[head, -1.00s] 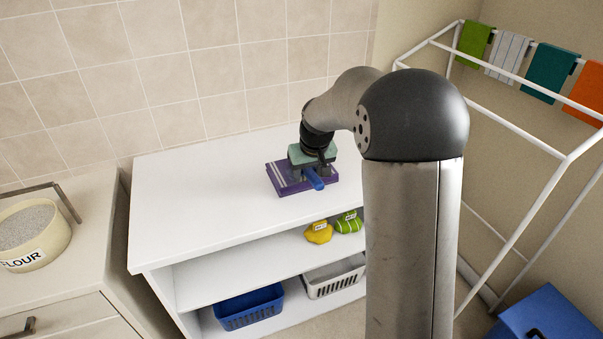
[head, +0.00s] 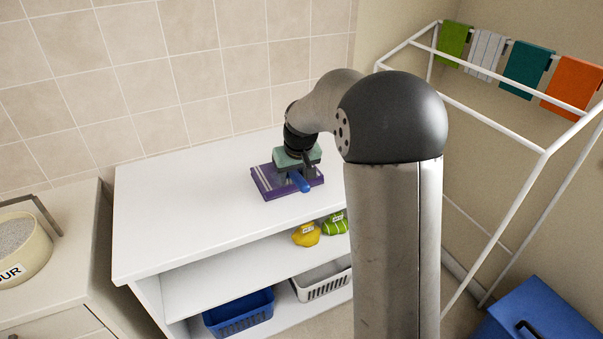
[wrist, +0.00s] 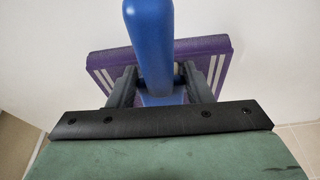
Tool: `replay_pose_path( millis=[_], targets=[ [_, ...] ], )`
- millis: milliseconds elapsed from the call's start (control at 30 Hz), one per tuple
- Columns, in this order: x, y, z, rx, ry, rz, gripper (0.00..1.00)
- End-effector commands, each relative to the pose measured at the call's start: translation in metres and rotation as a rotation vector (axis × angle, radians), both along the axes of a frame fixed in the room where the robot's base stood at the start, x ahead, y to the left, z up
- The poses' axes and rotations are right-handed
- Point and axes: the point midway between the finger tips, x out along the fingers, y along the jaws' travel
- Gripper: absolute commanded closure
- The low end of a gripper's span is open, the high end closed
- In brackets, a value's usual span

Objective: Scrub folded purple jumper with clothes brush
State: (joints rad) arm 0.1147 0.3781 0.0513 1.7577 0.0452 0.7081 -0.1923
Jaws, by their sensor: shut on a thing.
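The folded purple jumper (head: 264,186) with pale stripes lies flat on the white cupboard top. It also shows in the wrist view (wrist: 215,50), behind the brush. The clothes brush (head: 299,182) has a blue handle, which runs up the middle of the wrist view (wrist: 150,45). My gripper (head: 291,172) is over the jumper, shut on the brush. In the wrist view its dark fingers (wrist: 155,90) stand on either side of the blue brush. The brush is over the jumper; its underside is hidden, so I cannot tell if it touches.
The white cupboard top (head: 190,200) is clear left of the jumper. Yellow (head: 306,235) and green (head: 335,224) items sit on the shelf below, above blue (head: 238,312) and grey (head: 322,281) baskets. A drying rack (head: 495,130) with cloths stands right. A flour tub (head: 22,250) is left.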

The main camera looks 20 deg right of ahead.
Motion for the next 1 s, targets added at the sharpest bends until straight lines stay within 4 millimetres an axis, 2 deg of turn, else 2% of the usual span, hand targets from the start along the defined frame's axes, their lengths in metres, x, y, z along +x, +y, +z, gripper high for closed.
replay_pose_path(
  millis=[100,567,1000],
  targets=[
    [-0.002,0.01,-0.002,0.0,0.002,0.002,0.86],
    [-0.006,0.03,0.0,0.001,0.003,0.002,0.86],
    [0.001,-0.009,0.001,0.0,0.002,-0.002,0.86]
  ],
)
